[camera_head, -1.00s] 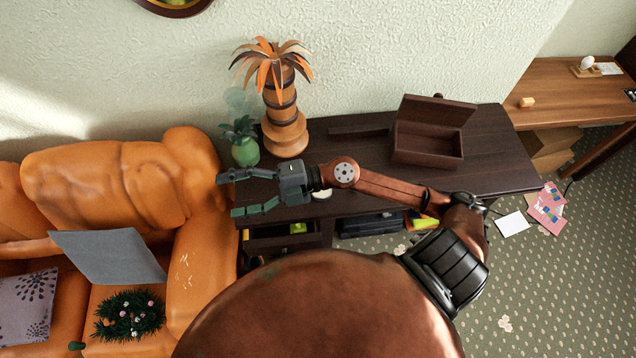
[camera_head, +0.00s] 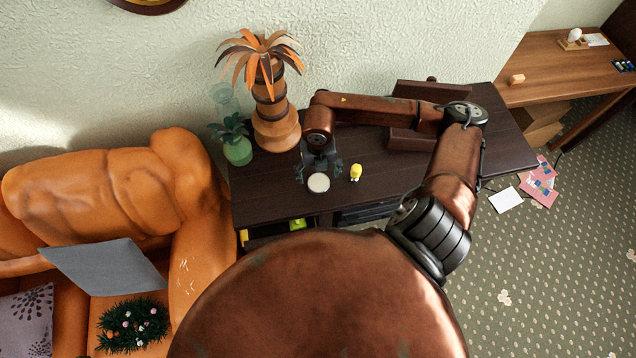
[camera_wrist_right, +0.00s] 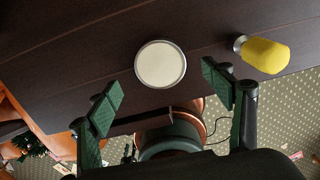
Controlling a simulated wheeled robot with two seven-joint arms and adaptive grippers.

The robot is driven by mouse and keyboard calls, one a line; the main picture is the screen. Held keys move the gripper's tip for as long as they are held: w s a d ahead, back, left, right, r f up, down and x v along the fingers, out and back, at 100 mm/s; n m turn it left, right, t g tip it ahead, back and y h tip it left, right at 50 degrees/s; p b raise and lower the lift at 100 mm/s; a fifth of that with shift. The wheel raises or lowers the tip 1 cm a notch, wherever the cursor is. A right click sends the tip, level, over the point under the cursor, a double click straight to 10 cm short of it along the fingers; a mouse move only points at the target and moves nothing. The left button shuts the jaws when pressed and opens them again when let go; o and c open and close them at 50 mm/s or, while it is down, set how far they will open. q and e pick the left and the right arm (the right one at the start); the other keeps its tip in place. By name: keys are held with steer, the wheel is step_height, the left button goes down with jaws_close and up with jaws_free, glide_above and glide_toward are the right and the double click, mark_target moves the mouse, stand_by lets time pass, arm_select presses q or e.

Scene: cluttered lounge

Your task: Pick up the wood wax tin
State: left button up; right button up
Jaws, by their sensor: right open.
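The wood wax tin, a small round tin with a pale cream top (camera_head: 318,183), stands near the front edge of the dark wooden cabinet. It also shows in the right wrist view (camera_wrist_right: 161,64), just beyond the fingertips and between their lines. My right gripper (camera_head: 318,172) points down over the cabinet top beside the tin. Its two green-padded fingers (camera_wrist_right: 162,85) are spread and hold nothing. The height between fingertips and tin is hard to tell. My left gripper is not in view.
A wooden palm ornament (camera_head: 276,132) and a green pineapple ornament (camera_head: 238,151) stand at the left. My arm partly covers a dark wooden box (camera_head: 414,139).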

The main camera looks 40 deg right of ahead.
mark_target(319, 182)
step_height(319, 182, down, 5)
steer(key=shift+r, duration=0.15)
steer(key=shift+c, duration=0.4)
steer(key=shift+d+r, duration=0.1)
steer(key=c, duration=1.3)
